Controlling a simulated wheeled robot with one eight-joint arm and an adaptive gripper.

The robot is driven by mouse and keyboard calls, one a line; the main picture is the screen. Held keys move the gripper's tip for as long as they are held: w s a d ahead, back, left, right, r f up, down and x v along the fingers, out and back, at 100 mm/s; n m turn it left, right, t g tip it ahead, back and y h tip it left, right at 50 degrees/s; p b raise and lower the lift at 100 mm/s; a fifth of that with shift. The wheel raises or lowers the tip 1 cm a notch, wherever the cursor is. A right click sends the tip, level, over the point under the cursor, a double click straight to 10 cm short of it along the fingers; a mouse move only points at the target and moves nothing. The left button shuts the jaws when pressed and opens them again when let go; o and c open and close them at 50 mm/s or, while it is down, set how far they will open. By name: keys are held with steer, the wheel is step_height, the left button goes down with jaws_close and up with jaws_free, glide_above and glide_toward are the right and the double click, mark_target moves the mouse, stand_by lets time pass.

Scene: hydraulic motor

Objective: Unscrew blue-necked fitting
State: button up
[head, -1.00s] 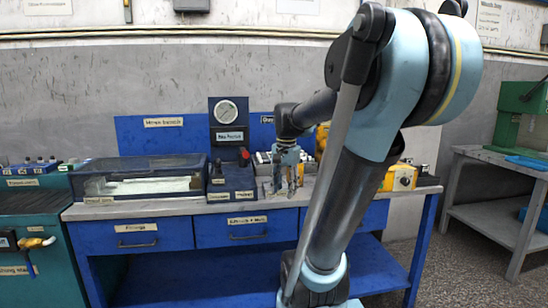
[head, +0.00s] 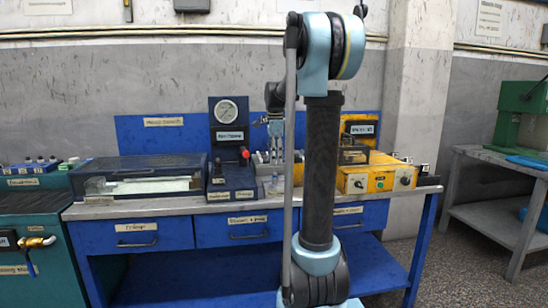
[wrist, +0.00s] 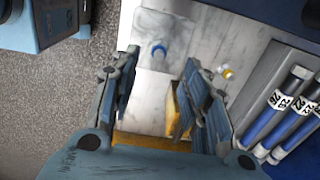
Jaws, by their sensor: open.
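A small fitting with a blue neck (wrist: 158,48) stands on a pale plate in the upper middle of the wrist view, just beyond my fingertips. I cannot make it out surely in the head view. My gripper (wrist: 160,68) is open and empty, its two fingers apart on either side of the picture's middle. In the head view my gripper (head: 275,132) is above the bench, partly hidden behind my own arm. Nothing shows between the fingers except the pale surface and part of a yellow thing below.
A small yellow-and-white part (wrist: 228,72) lies right of the fitting. Several labelled blue-and-silver cylinders (wrist: 290,115) lie in a tray at the right. On the bench are a gauge stand (head: 229,135), a clear-lidded case (head: 140,178) and a yellow unit (head: 375,180).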

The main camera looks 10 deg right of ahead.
mark_target(275, 173)
steer(key=shift+f, duration=4.15)
jaws_close()
steer(key=n, duration=0.4)
steer(key=shift+s, duration=0.1)
steer(key=shift+n, duration=0.9)
steer(key=shift+n, duration=1.2)
steer(key=shift+r+n, duration=0.1)
steer(key=shift+n, duration=1.6)
